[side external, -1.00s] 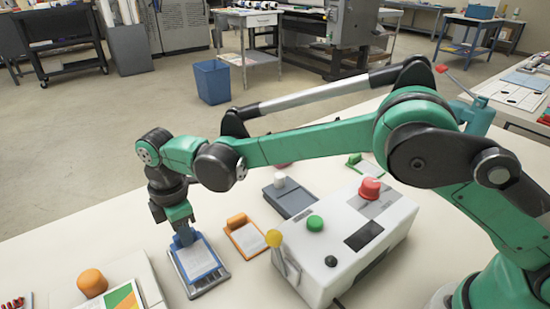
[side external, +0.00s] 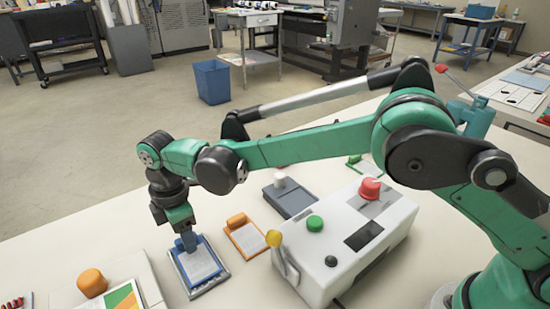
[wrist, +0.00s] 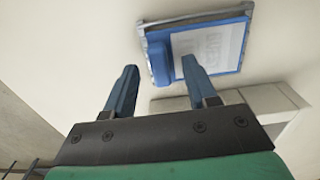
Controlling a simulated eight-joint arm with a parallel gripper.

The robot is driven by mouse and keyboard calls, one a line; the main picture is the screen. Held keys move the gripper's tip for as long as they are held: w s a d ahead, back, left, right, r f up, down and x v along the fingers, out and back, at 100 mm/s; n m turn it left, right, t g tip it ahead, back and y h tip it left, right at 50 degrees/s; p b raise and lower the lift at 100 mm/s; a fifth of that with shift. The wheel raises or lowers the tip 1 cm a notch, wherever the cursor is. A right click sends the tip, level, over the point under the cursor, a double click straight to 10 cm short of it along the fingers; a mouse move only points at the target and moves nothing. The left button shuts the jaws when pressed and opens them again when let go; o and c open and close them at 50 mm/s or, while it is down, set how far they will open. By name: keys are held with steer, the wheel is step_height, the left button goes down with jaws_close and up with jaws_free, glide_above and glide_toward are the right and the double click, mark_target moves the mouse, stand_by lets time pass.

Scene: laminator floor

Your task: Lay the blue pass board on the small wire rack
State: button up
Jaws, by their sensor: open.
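The blue pass board (side external: 203,262) carries a white sheet and lies on the small grey wire rack (side external: 212,287) near the front left of the table. In the wrist view the board (wrist: 222,45) has a raised blue end, and the rack's grey rim (wrist: 190,21) shows around its edges. My gripper (side external: 188,242) is at the board's far end in the side view. In the wrist view my gripper (wrist: 158,64) has its two blue fingers spread apart with nothing between them. Whether a finger still touches the board is unclear.
An orange board (side external: 245,238) lies just right of the rack, with a grey board (side external: 290,197) beyond it. A white machine (side external: 345,245) with green and red knobs stands farther right. An orange-knobbed white unit (side external: 92,283) stands front left.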

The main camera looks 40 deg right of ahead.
step_height(320, 180, up, 11)
steer(key=d+r+m+t, duration=0.2)
steer(key=d+r+m, duration=0.3)
steer(key=d, duration=0.3)
steer(key=s+d+f+m+t, duration=0.1)
steer(key=s+d+m, duration=0.3)
steer(key=d, duration=0.1)
steer(key=s+d+f+m+t, duration=0.2)
steer(key=s+d+m, duration=0.2)
steer(key=d, duration=0.1)
steer(key=s+d+f+m+t, duration=0.1)
steer(key=s+d+m+t, duration=0.1)
steer(key=s+d+m, duration=0.2)
steer(key=shift+s+d+f, duration=0.15)
steer(key=shift+s+d, duration=0.05)
steer(key=shift+d, duration=0.85)
steer(key=shift+s+d+f+m, duration=0.25)
steer(key=shift+f+m, duration=0.05)
steer(key=shift+m, duration=0.2)
